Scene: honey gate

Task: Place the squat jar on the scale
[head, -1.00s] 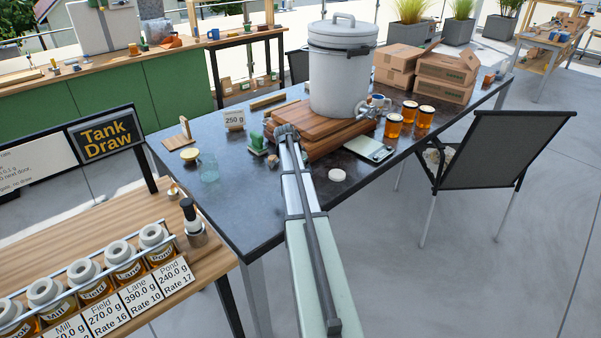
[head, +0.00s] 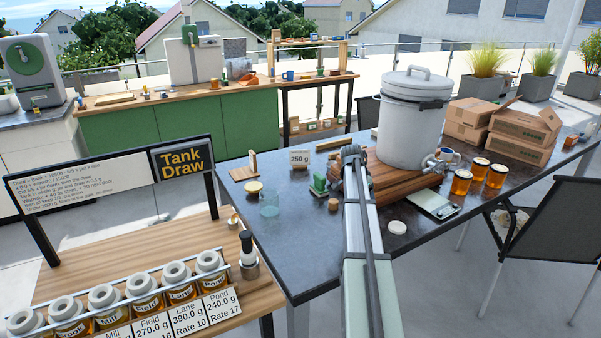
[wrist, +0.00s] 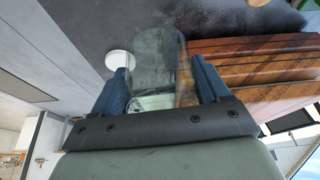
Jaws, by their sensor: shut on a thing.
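A clear glass jar (wrist: 153,48) is between the two blue fingers of my gripper (wrist: 158,70) in the wrist view, and the gripper is shut on it. In the head view my forearm hides the gripper fingers and the held jar. The scale (head: 433,205) is a flat, pale device on the dark table, below the tap of the large grey tank (head: 412,125). A pale surface shows through the held glass in the wrist view; I cannot tell what it is. Another clear glass jar (head: 269,206) stands on the table, left of my arm.
Stacked wooden boards (head: 400,180) support the tank, and in the wrist view they (wrist: 255,75) lie close right of my gripper. A white lid (head: 397,228) lies near the scale. Filled amber jars (head: 461,182) stand right of it. A 250 g card (head: 299,160) stands farther back.

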